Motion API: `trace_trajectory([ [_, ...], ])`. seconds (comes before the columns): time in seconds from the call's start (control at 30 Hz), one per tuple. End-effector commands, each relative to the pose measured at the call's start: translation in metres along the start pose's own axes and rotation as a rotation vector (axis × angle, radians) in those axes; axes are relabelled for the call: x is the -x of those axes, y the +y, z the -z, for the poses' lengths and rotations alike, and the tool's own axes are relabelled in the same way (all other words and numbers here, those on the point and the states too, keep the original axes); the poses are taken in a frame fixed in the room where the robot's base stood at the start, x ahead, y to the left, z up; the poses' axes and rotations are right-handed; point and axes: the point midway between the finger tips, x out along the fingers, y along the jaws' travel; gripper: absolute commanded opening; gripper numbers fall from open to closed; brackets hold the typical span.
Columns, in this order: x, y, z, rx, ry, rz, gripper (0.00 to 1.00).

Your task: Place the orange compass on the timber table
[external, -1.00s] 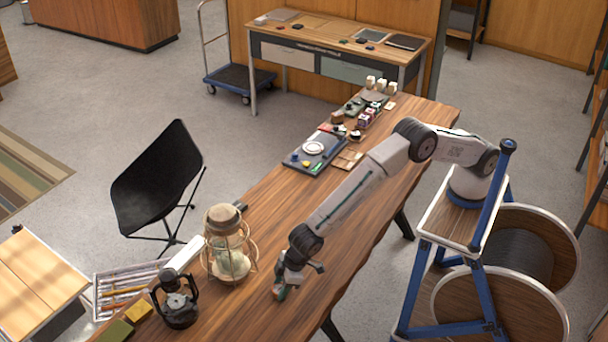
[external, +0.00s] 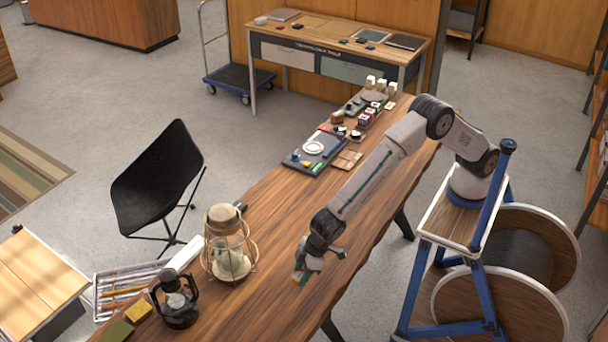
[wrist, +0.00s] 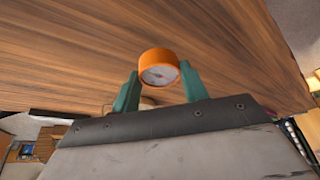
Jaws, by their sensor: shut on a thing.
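The orange compass (wrist: 158,68) is a short round case with a pale dial, seen between the two green fingers of my gripper (wrist: 158,86) in the wrist view. The fingers are shut on its sides. In the external view my gripper (external: 302,276) hangs over the near part of the long timber table (external: 300,215). The compass is too small and too covered there to make out clearly. Wood grain of the table (wrist: 90,50) fills most of the wrist view behind the compass.
A caged glass lantern (external: 229,250) and a small black lantern (external: 177,300) stand left of my gripper. A dark tray (external: 313,155) with a white round piece and several small goods lie toward the far end. Bare wood lies between.

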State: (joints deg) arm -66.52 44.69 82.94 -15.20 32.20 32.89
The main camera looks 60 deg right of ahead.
Motion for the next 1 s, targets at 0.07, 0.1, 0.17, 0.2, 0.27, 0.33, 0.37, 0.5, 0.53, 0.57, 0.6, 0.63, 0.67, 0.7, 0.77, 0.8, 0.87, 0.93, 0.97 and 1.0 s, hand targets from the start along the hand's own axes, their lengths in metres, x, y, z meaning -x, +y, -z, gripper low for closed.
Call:
trace_trajectory([
  [0.07,0.013,0.001,-0.021,0.004,0.0,0.001,0.18],
  [0.1,0.018,0.002,-0.031,0.004,-0.001,0.001,0.18],
  [0.17,0.024,0.003,-0.043,0.003,0.0,0.001,0.18],
  [0.2,0.028,0.004,-0.051,0.003,0.0,0.001,0.18],
  [0.27,0.033,0.005,-0.061,0.002,0.0,0.001,0.18],
  [0.33,0.037,0.005,-0.069,0.002,0.001,0.001,0.18],
  [0.37,0.039,0.006,-0.073,0.002,0.0,0.0,0.18],
  [0.5,0.043,0.007,-0.082,0.001,0.0,0.0,0.18],
  [0.53,0.043,0.007,-0.083,0.001,0.0,0.0,0.18],
  [0.57,0.044,0.007,-0.083,0.001,0.0,0.0,0.18],
  [0.6,0.044,0.007,-0.084,0.001,0.0,0.0,0.18],
  [0.63,0.044,0.007,-0.084,0.002,0.0,0.001,0.18],
  [0.67,0.044,0.007,-0.084,0.004,0.0,0.002,0.18],
  [0.7,0.044,0.007,-0.084,0.01,0.0,0.004,0.18],
  [0.77,0.044,0.007,-0.084,0.022,0.001,0.01,0.18],
  [0.8,0.044,0.006,-0.083,0.035,0.001,0.015,0.18],
  [0.87,0.044,0.006,-0.084,0.055,0.0,0.024,0.18],
  [0.93,0.041,0.006,-0.09,0.09,-0.002,0.036,0.18],
  [0.97,0.04,0.006,-0.094,0.104,-0.001,0.043,0.18],
  [1.0,0.04,0.007,-0.098,0.124,-0.001,0.051,0.18],
])
